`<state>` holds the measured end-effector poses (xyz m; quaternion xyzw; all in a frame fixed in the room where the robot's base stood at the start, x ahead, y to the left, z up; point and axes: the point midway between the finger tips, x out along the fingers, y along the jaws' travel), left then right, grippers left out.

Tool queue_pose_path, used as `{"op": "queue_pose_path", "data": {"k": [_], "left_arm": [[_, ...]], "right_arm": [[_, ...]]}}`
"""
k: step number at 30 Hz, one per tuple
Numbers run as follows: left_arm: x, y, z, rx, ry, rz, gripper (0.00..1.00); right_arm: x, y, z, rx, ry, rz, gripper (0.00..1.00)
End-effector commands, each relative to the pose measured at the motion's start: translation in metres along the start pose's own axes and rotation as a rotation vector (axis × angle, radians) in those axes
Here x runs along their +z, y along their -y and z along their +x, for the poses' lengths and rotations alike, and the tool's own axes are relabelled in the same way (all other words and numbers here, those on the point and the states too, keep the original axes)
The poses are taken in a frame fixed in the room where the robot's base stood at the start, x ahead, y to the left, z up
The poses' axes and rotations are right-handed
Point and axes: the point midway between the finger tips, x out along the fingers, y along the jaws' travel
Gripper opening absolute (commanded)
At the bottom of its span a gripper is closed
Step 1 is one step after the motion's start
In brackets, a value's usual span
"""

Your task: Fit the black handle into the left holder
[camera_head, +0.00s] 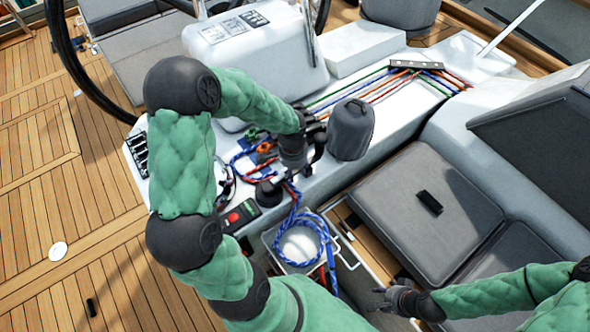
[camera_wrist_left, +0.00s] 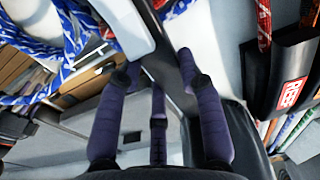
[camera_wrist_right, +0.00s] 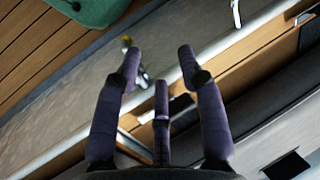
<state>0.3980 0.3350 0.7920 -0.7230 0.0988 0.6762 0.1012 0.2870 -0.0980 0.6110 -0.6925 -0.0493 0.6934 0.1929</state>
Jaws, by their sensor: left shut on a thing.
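My left gripper (camera_head: 312,140) is over the console, just left of a dark grey rounded cover (camera_head: 350,130). In the left wrist view, its fingers (camera_wrist_left: 158,68) close around a dark bar, which I take to be the black handle (camera_wrist_left: 165,78). The handle runs at a slant between the fingertips; my fingers and palm hide part of it. In the head view my arm and gripper mostly hide it, and I cannot make out the left holder there. My right gripper (camera_head: 396,299) is open and empty near the cockpit seat; its spread fingers show in the right wrist view (camera_wrist_right: 158,60).
A blue-white rope (camera_head: 298,238) hangs in coils over a bin below the console edge. A black piece with a red label (camera_wrist_left: 290,92) is close beside my left fingers. Several coloured lines (camera_head: 385,85) cross the console. A small black block (camera_head: 429,201) lies on the grey seat cushion (camera_head: 385,205).

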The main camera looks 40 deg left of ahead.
Motion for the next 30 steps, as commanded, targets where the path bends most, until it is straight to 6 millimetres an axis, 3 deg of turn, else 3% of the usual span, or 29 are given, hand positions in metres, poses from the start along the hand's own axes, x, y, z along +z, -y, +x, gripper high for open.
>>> {"op": "queue_pose_path", "data": {"k": [30], "left_arm": [[0.000, 0.000, 0.010, -0.001, -0.001, 0.000, 0.00]], "right_arm": [[0.000, -0.003, 0.008, 0.000, 0.000, 0.000, 0.40]]}}
